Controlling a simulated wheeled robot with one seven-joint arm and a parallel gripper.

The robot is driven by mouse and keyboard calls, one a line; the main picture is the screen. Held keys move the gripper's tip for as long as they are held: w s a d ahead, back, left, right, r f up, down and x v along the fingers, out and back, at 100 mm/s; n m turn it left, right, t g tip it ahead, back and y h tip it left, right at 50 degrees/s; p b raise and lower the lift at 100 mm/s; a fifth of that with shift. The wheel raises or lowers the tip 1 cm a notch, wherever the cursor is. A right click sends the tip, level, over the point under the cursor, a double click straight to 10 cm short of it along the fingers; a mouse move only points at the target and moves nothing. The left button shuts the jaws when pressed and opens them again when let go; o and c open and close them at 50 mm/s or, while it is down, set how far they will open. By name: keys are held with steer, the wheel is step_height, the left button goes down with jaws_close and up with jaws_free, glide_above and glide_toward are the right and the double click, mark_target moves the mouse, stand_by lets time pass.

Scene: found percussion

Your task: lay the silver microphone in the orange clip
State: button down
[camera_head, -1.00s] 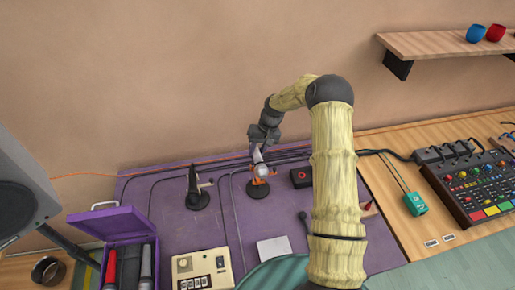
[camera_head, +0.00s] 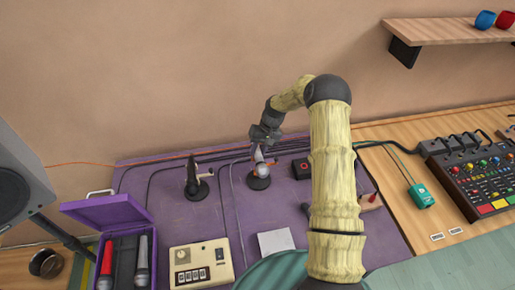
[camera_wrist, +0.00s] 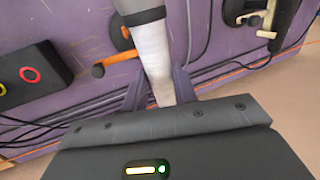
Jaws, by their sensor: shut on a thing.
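My gripper (camera_wrist: 158,88) is shut on the silver microphone (camera_wrist: 153,55), its pale body between the two fingers. The microphone also shows below my gripper (camera_head: 261,144) in the head view (camera_head: 259,156), its end over a dark round stand base (camera_head: 258,183). In the wrist view the orange clip (camera_wrist: 99,70) shows beside and partly behind the microphone, which hides much of it. I cannot tell whether the microphone touches the clip or rests in it.
A second stand with a black clip (camera_head: 194,180) is to the left. A purple case (camera_head: 108,212) holds a red and a grey microphone. A black box (camera_head: 301,169) with a red ring is close on the right. Cables run behind on the purple mat (camera_head: 220,225).

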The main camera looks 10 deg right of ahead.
step_height(320, 180, down, 2)
steer(key=shift+d+f+b, duration=0.1)
steer(key=shift+f+b, duration=0.1)
steer(key=shift+b, duration=0.5)
steer(key=shift+f+b, duration=0.3)
steer(key=shift+f, duration=0.2)
steer(key=shift+f, duration=0.1)
steer(key=c, duration=1)
jaws_free()
steer(key=shift+c, duration=0.2)
steer(key=b+v, duration=0.4)
steer(key=v, duration=1.3)
steer(key=shift+r, duration=0.2)
